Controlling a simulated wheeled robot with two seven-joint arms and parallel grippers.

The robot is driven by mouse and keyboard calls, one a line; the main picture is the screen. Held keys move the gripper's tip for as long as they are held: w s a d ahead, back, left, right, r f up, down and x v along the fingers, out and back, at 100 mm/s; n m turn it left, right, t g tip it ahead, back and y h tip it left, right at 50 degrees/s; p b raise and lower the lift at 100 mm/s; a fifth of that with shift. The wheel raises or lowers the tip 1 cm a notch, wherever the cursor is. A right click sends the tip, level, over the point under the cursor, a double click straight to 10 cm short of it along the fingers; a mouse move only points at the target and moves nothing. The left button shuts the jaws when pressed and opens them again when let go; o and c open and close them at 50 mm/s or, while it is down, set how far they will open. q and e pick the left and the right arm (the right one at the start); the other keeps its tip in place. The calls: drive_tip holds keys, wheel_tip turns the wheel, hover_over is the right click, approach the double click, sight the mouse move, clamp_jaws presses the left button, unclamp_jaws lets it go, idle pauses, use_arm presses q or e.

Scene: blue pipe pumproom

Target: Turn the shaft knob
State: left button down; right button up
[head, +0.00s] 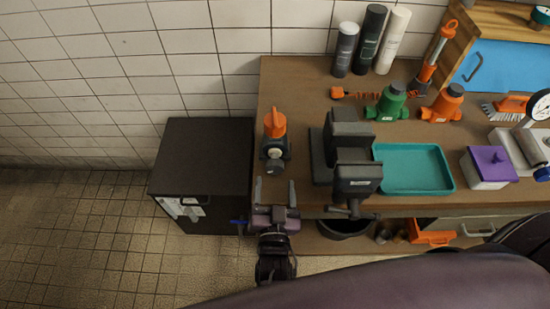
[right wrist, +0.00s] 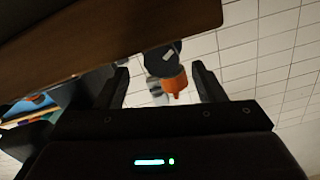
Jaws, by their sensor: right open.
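An orange knob (head: 275,123) tops a small dark device (head: 276,150) with a pale round front, near the left end of the workbench. I take it to be the shaft knob. My right gripper (head: 275,190) is at the bench's front edge, just in front of the device. Its two fingers are apart, point toward the device and hold nothing. In the right wrist view, the orange knob (right wrist: 174,83) and its dark body appear between the open fingers (right wrist: 163,84), some way beyond the tips. My left gripper is not in view.
A grey vise (head: 355,175) stands close right of the device, beside a teal tray (head: 413,168). A dark cabinet (head: 203,155) adjoins the bench's left.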

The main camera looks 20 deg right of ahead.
sight(275, 171)
drive_tip(key=shift+w+d+r, duration=0.1)
drive_tip(key=shift+w+r, duration=0.25)
drive_tip(key=shift+w, duration=0.15)
drive_tip(key=p+x, duration=0.1)
drive_tip(key=x, duration=0.3)
drive_tip(key=shift+w+f+p, duration=0.15)
drive_tip(key=shift+w+p, duration=0.05)
drive_tip(key=shift+p, duration=0.1)
drive_tip(key=shift+w+d, duration=0.15)
drive_tip(key=shift+w, duration=0.1)
drive_tip(key=shift+s, duration=0.1)
drive_tip(key=shift+c, duration=1)
drive_tip(key=c, duration=0.5)
drive_tip(key=shift+c, duration=1.4)
drive_tip(key=shift+n+p, duration=0.8)
drive_tip(key=shift+n, duration=0.4)
drive_tip(key=n+p, duration=0.1)
drive_tip(key=n, duration=0.2)
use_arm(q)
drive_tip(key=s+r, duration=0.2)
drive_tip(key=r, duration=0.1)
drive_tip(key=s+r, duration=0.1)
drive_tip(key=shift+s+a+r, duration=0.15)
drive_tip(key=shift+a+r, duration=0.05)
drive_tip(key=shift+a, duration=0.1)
